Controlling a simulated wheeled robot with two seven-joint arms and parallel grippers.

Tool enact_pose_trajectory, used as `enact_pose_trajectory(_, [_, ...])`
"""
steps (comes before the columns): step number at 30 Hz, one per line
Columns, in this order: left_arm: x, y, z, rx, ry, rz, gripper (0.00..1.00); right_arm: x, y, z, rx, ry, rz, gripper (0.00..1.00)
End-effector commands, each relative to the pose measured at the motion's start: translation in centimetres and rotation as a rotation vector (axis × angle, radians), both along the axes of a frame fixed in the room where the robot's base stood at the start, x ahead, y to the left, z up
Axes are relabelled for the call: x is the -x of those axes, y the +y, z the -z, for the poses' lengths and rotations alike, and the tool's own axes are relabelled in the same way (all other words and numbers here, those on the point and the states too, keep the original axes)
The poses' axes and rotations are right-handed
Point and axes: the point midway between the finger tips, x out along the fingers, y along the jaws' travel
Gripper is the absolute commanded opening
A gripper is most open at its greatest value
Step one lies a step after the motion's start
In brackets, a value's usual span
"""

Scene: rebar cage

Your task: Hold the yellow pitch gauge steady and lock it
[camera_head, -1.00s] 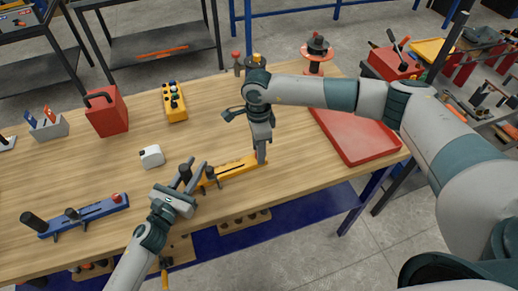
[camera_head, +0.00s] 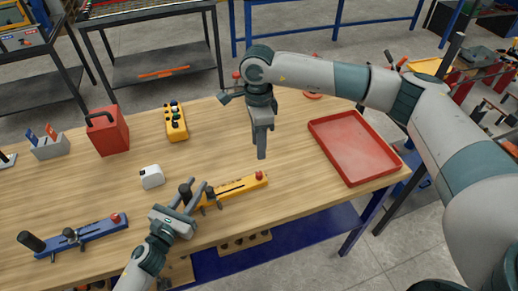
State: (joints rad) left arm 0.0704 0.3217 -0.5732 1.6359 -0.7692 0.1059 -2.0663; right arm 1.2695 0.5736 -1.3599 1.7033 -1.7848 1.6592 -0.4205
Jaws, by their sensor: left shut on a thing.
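The yellow pitch gauge (camera_head: 234,188) lies near the front edge of the wooden table. It has a black handle (camera_head: 185,191) at its left end, a dark slider knob and a red knob (camera_head: 259,176) at its right end. My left gripper (camera_head: 194,191) is shut on the gauge at its handle end. Its fingers partly hide that end. My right gripper (camera_head: 261,157) hangs fingers-down just behind the red knob in the picture, apart from it. I see it edge-on, so its finger gap is hidden. It appears to hold nothing.
A similar blue gauge (camera_head: 90,232) lies at the left front. A white block (camera_head: 151,177), a red box (camera_head: 107,131) and a yellow control box (camera_head: 175,123) stand behind. A red tray (camera_head: 353,147) lies at the right. The table's back middle is clear.

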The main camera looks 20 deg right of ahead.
Motion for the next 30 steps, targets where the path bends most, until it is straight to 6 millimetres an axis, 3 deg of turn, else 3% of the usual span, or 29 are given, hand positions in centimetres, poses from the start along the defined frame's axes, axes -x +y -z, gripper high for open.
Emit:
enact_pose_trajectory(11, [0.0,0.0,0.1,-0.001,0.001,0.0,0.0,0.0,0.0,-0.1,0.0,0.0,0.0,0.37])
enact_pose_trajectory(12, [0.0,0.0,0.1,-0.001,0.001,0.0,0.28,0.0,0.0,-0.1,0.0,0.0,0.0,0.37])
enact_pose_trajectory(15, [0.0,0.0,0.1,-0.001,0.001,0.0,0.47,0.0,0.0,-0.1,0.0,0.0,0.0,0.37])
enact_pose_trajectory(30, [1.2,0.8,0.1,-0.001,0.001,0.001,0.47,0.0,0.0,-0.1,0.001,0.0,0.0,0.37])
